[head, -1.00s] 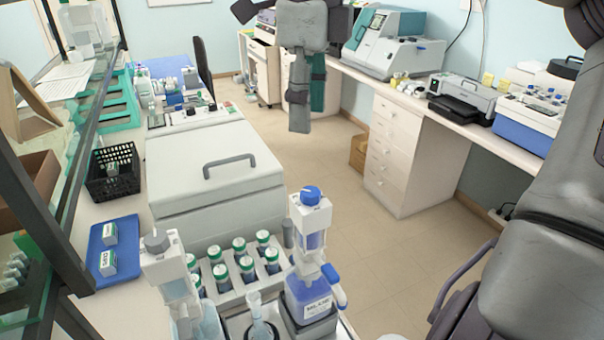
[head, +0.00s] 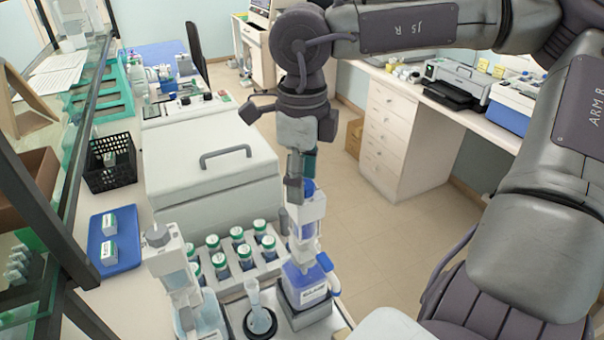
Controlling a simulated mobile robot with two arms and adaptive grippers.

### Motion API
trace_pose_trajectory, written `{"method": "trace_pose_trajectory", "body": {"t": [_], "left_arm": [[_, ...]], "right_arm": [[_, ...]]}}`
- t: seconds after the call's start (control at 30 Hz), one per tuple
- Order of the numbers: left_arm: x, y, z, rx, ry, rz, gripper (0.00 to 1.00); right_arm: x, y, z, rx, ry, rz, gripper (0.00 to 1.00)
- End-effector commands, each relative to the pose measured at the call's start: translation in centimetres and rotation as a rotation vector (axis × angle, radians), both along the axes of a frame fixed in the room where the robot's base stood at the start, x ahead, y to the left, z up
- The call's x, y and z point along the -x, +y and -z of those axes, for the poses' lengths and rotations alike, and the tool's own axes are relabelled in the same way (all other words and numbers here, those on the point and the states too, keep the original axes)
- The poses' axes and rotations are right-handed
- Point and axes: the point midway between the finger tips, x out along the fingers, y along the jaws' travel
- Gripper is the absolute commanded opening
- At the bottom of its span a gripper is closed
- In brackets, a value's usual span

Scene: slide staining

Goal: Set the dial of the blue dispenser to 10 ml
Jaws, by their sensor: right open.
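The gripper is open; whether a finger touches the dial cannot be told. The dial's marking is not readable. My left gripper is not in view.
A grey-topped dispenser (head: 172,265) stands to the left, with a small flask (head: 258,315) between the two. A rack of green-capped bottles (head: 265,268) is behind them. A white lidded machine (head: 210,160) stands farther back. A shelf frame (head: 50,150) borders the left.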

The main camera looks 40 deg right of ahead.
Motion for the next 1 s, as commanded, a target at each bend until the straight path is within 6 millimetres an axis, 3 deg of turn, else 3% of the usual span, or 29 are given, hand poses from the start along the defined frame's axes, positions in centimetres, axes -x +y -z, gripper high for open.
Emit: {"method": "trace_pose_trajectory", "body": {"t": [0.07,0.4,0.73,1.0], "left_arm": [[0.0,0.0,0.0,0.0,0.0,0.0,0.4],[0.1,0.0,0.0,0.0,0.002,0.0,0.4],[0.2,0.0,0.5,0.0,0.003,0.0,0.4],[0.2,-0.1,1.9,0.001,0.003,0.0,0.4]], "right_arm": [[0.0,0.0,0.0,0.0,0.0,0.0,0.56],[0.0,0.0,-0.1,0.0,0.0,0.0,0.0],[0.0,0.0,0.0,0.0,0.0,-0.042,0.0],[0.0,0.1,0.2,0.003,0.0,-0.21,0.0]]}}
